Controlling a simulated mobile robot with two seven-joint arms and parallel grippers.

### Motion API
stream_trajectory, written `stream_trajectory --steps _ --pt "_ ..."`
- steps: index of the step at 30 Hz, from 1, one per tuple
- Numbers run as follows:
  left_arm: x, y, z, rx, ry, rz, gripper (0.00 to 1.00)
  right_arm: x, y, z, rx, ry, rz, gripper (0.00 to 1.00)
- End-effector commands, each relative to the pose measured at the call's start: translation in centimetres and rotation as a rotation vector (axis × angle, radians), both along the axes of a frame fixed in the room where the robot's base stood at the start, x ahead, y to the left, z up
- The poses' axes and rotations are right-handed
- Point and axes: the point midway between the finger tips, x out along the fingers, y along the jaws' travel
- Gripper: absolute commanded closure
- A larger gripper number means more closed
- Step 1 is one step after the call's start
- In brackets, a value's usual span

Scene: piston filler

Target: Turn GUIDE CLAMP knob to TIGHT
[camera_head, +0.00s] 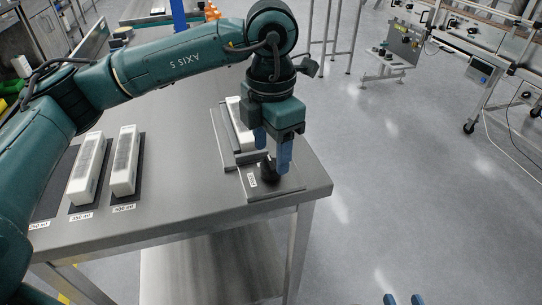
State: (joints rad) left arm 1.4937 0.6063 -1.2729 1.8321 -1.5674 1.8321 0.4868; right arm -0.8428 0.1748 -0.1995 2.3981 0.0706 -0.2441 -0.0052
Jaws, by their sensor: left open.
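A black knob (268,171) sits on a grey metal plate (285,184) at the near right corner of the steel table. A small white label (252,181) lies beside it, too small to read, so the TIGHT mark cannot be made out. My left gripper (272,160) points down over the knob. Its blue fingers are apart, one on either side of the knob's top, and partly hide it. Contact cannot be told. My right gripper (403,299) shows only as two separated blue fingertips at the bottom edge, over the floor, with nothing between them.
White blocks (124,160) (87,168) stand on dark mats at the table's left, with volume labels in front. Another white block (238,120) stands in a metal fixture behind the knob, partly hidden by my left gripper. The table's front centre (190,200) is bare.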

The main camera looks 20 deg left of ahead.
Motion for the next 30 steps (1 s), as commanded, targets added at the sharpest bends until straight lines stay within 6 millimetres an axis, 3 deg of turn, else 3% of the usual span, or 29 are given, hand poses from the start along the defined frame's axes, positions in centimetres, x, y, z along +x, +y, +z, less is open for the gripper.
stream_trajectory --steps 6,12,18,30 --pt "0.0 -0.1 5.3 -0.002 -0.004 -0.001 0.43 -0.1 0.2 -0.3 0.0 0.026 0.005 0.64" --pt "0.0 0.0 8.6 0.0 -0.001 -0.001 0.43 -0.1 0.4 -0.4 0.003 0.035 0.01 0.64" --pt "0.0 0.0 9.9 0.001 0.001 -0.002 0.43 0.0 0.4 -0.8 0.0 0.043 0.014 0.64" --pt "0.0 0.0 10.0 0.001 0.001 -0.001 0.43 0.2 0.3 -0.4 -0.002 0.034 0.011 0.64"
